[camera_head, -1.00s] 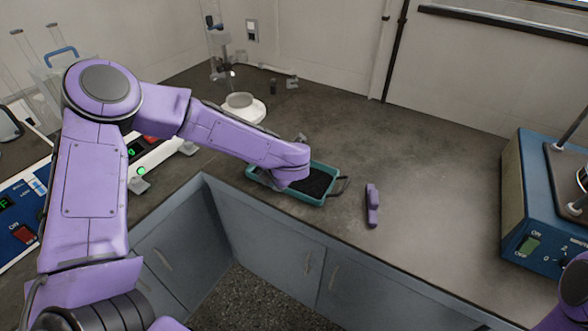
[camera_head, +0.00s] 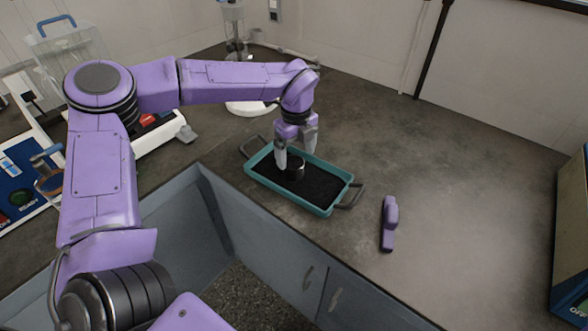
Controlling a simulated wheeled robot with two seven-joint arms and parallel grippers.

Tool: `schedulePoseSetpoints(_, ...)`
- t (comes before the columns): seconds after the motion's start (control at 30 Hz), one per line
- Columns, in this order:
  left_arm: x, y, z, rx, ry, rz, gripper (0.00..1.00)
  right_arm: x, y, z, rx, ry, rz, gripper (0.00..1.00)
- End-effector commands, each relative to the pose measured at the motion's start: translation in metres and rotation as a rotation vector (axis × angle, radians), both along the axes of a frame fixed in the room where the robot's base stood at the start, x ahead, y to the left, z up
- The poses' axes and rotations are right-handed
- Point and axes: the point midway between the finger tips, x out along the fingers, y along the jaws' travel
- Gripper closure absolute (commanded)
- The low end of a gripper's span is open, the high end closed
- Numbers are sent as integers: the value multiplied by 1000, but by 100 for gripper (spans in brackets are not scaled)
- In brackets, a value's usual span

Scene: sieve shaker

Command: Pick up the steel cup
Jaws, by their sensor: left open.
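The steel cup (camera_head: 296,168) shows as a small dark cylinder with a shiny side. It stands upright on the black material inside a teal tray (camera_head: 322,211) with grey handles. My left gripper (camera_head: 297,155) points down over the tray, open. One finger is at the left of the cup and the other is behind it to the right. The fingers partly cover the cup, and I cannot tell whether they touch it. My right gripper is not in view.
A purple handheld object (camera_head: 389,222) lies on the counter right of the tray. A white round base (camera_head: 250,108) is behind my left arm. A blue machine (camera_head: 572,235) stands at the right edge. The counter between is clear.

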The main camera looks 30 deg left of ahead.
Motion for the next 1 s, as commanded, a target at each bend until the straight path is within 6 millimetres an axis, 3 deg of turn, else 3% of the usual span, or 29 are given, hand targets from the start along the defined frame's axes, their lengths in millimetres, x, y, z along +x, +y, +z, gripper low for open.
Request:
schedulePoseSetpoints(0.2, -4, 5, -35, 1, 2, 0, 12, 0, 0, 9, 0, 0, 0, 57)
schedulePoseSetpoints(0.43, -5, 5, -39, 1, 0, 2, 12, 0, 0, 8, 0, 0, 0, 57)
schedulePoseSetpoints(0.47, -5, 5, -39, 1, 0, 2, 15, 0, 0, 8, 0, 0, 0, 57)
schedulePoseSetpoints(0.63, -5, 5, -39, 1, 0, 2, 70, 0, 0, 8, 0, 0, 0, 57)
schedulePoseSetpoints(1.0, -4, 5, -33, 1, -3, 1, 72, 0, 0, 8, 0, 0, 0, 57)
